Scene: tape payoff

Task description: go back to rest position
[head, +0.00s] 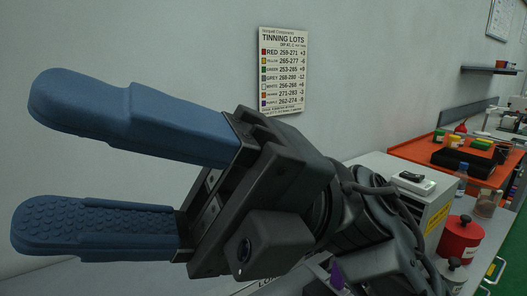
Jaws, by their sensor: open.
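My gripper (72,162) fills the left and middle of the head view. Its two blue fingers point left and are spread wide apart, with nothing between them but the pale wall behind. The lower finger shows a studded inner pad. My dark wrist and arm run down to the right and hide part of the bench below. No object is in my gripper's hold.
A "TINNING LOTS" chart (284,70) hangs on the wall. At right are a grey box with a yellow label (436,217), a red canister (460,239), and an orange bench (408,152) carrying a black tray (462,161). The wall area at left is clear.

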